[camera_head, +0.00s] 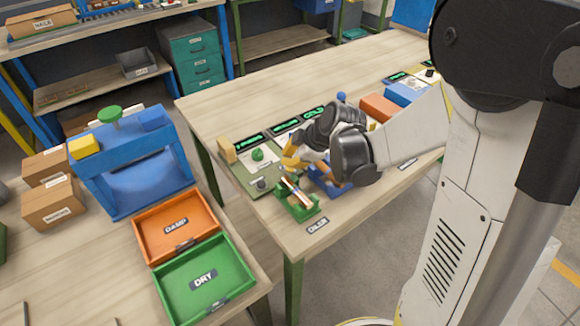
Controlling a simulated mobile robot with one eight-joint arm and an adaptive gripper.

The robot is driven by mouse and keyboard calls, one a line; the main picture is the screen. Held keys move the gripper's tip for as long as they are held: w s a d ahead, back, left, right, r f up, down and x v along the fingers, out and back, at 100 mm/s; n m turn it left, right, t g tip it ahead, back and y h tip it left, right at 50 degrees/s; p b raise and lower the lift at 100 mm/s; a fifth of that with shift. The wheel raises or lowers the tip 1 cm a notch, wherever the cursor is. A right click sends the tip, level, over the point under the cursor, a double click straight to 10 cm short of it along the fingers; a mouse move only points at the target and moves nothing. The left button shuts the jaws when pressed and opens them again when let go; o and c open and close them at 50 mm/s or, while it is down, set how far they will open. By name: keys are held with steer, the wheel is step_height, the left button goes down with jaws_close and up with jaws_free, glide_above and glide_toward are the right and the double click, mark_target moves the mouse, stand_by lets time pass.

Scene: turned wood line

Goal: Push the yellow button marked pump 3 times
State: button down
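My gripper (293,158) hangs over the left end of the right-hand bench, its wrist and dark arm joint to the right of it. Its fingers are small and partly hidden, so I cannot tell whether they are open or shut. A greenish panel (242,176) lies under and left of it, with a green button (258,154) and a grey knob (261,184). I cannot make out a yellow button marked pump; my gripper and arm cover part of that area. Whether the fingers touch anything there cannot be told.
A green holder (297,209) with sticks and a blue one (328,183) stand near the bench's front edge. Dark displays with green text (286,126) line the back. On the left bench are a blue press (136,180), orange tray (146,245) and green tray (237,270).

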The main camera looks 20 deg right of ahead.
step_height(320, 180, up, 5)
steer(key=p, duration=0.4)
stand_by(0.8)
steer(key=s+r+m+h, duration=0.1)
steer(key=s+r+m, duration=0.4)
steer(key=s, duration=0.5)
steer(key=s+r+m+h, duration=0.2)
steer(key=s+r+m, duration=0.3)
steer(key=s+m, duration=0.4)
steer(key=shift+s+m+t, duration=0.3)
steer(key=shift+s, duration=0.8)
steer(key=shift+d, duration=0.1)
